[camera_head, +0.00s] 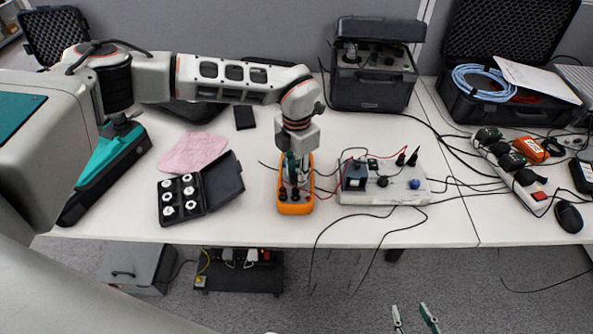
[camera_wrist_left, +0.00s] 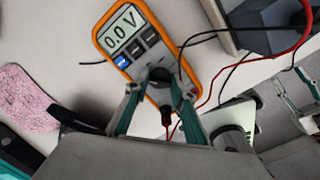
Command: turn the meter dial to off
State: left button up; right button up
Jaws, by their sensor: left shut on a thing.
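The orange meter (camera_head: 296,208) lies face up on the table, partly hidden in the head view by my left arm. In the left wrist view the meter (camera_wrist_left: 113,17) shows "0.0 V" on its display (camera_wrist_left: 124,30). Its dark round dial (camera_wrist_left: 161,76) sits below the buttons. My left gripper (camera_head: 293,182) points down over the meter. In the left wrist view its fingertips (camera_wrist_left: 160,90) are on either side of the dial, shut on it. My right gripper (camera_head: 413,318) is in front of the table at the bottom edge, fingers apart and empty.
A black case with white round pieces (camera_head: 206,205) lies left of the meter, near a pink cloth (camera_head: 193,152). A white board with parts (camera_head: 357,197) is close on the right, joined by red and black leads. A dark box (camera_head: 374,90) stands behind.

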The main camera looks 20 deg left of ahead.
pick_arm(q)
jog(key=o, duration=1.1)
notch_tip(320, 180, up, 12)
